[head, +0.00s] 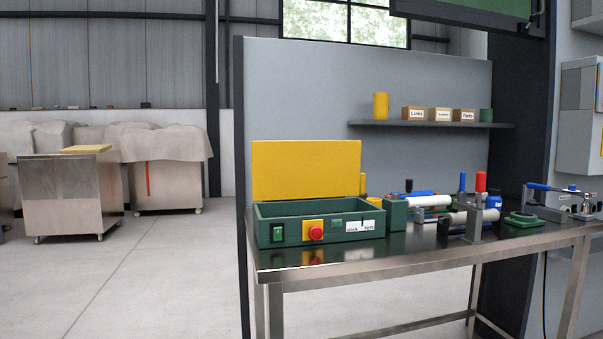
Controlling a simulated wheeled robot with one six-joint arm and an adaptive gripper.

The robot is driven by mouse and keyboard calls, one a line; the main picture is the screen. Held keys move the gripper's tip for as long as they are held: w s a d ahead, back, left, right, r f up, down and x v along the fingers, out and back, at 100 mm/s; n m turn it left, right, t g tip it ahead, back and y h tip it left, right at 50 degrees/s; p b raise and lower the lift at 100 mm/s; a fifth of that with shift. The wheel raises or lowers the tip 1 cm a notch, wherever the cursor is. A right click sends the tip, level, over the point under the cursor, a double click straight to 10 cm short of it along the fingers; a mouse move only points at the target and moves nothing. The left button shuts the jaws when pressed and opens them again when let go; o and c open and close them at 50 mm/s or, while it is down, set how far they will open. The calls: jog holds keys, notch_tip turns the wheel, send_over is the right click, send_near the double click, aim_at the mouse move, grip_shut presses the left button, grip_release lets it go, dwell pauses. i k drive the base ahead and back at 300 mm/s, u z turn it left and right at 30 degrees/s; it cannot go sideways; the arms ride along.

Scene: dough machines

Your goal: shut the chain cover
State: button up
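The chain cover (306,170) is a flat yellow panel. It stands upright, open, along the back edge of a green box (278,237) at the left end of the steel table. The box's open top shows, but its inside is mostly hidden by the front wall. The box front carries a green switch (278,234), a red button (316,233) on a yellow plate, and white labels (360,225). My gripper is not in view.
The steel table (430,254) holds rollers, levers and a green ring part (523,219) to the right of the box. A shelf (430,124) with small boxes is on the grey panel behind. Open floor (120,275) lies left of the table, with steel carts (75,195) beyond.

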aim_at(281, 171)
jog(key=u, duration=1.45)
jog(key=i, duration=3.9)
jog(key=z, duration=3.75)
jog(key=k, duration=0.35)
jog(key=u, duration=0.25)
